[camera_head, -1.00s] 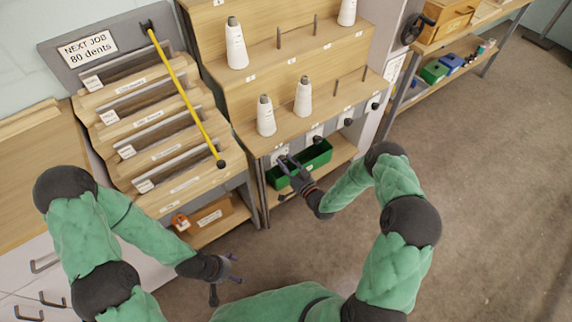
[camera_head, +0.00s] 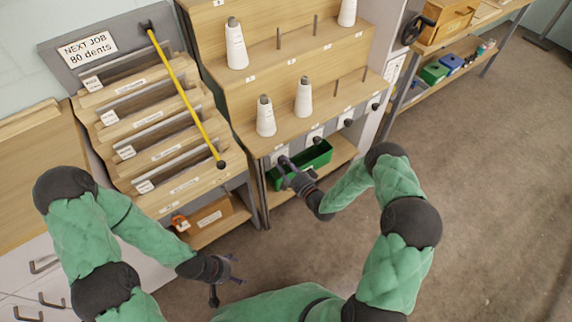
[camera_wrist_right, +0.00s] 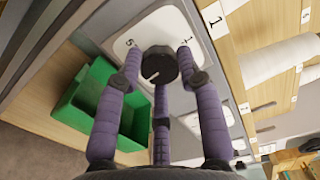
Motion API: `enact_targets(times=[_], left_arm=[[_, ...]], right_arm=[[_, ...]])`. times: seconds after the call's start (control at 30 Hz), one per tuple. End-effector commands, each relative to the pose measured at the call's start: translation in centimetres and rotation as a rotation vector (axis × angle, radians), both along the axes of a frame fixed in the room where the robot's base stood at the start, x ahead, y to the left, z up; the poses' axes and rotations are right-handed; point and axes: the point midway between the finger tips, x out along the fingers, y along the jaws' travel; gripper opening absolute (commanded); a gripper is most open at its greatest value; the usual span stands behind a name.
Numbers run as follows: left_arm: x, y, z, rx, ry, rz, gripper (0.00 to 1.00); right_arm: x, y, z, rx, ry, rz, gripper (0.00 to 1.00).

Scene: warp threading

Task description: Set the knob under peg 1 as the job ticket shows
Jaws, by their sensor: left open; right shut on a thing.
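The black knob (camera_wrist_right: 160,66) on its white dial plate (camera_wrist_right: 143,36) fills the middle of the right wrist view. A short white mark shows on its face, at the lower left; a figure like 5 stands left of it, and another figure right of it is hard to read. My right gripper (camera_head: 284,162) is shut on the knob; its purple fingers stand around it in the right wrist view. In the head view the knob is mostly hidden by them. My left gripper (camera_head: 235,270) is open and empty, low over the floor. A sign (camera_head: 87,48) reads "NEXT JOB 80 dents".
A green bin (camera_head: 318,158) sits on the low shelf just behind my right gripper. Several white cones stand on the stepped shelves, among them one (camera_head: 266,116) near the knob. Further black knobs (camera_head: 348,123) line the front edge. A yellow rod (camera_head: 185,95) crosses the left rack.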

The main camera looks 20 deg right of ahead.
Motion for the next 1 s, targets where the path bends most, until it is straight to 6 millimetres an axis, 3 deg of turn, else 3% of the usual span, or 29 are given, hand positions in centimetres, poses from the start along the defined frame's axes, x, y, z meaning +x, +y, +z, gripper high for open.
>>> enact_targets(times=[1.0], left_arm=[[0.0,0.0,0.08,0.0,0.0,0.0,0.78]], right_arm=[[-0.24,0.23,-0.19,0.893,0.332,0.002,0.05]])
